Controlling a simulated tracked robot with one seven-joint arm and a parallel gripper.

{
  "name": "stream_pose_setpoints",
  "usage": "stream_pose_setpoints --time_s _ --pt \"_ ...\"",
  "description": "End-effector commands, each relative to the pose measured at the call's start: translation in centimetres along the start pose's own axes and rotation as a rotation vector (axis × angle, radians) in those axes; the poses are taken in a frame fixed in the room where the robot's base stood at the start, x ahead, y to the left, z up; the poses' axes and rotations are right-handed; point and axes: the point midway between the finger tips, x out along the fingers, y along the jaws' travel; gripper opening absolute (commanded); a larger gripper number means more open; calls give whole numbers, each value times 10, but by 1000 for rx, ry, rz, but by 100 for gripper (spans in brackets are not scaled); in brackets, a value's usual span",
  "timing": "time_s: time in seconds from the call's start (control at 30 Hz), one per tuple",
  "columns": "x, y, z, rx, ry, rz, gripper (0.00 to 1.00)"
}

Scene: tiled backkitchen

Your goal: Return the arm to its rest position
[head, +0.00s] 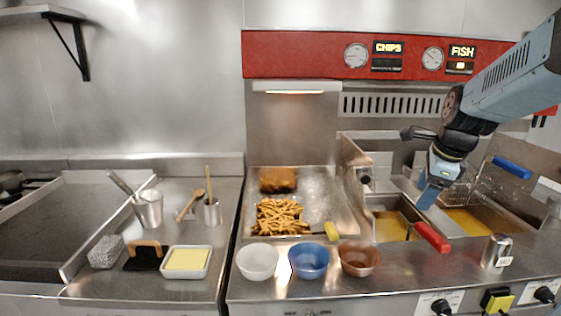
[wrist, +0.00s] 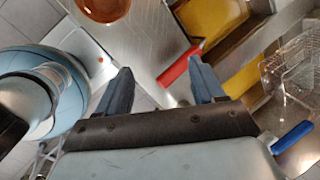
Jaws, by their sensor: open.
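My arm reaches in from the right edge of the head view. My gripper (head: 428,193) hangs pointing down above the fryer area.
A blue-handled wire basket (head: 511,167) is at the right. A white bowl (head: 257,262), a blue bowl (head: 309,261) and a copper bowl (head: 359,259) line the front counter. Chips (head: 281,216) lie in the steel tray behind. A metal shaker (head: 496,253) stands front right.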

Motion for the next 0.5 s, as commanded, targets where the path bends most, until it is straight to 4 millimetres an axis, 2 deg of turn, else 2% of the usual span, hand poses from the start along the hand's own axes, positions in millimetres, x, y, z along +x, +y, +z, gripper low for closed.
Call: stream_pose_setpoints --time_s 0.1,0.5 --pt "-16 22 11 -261 -9 -19 68" --pt "-52 96 35 -1152 25 -85 68"
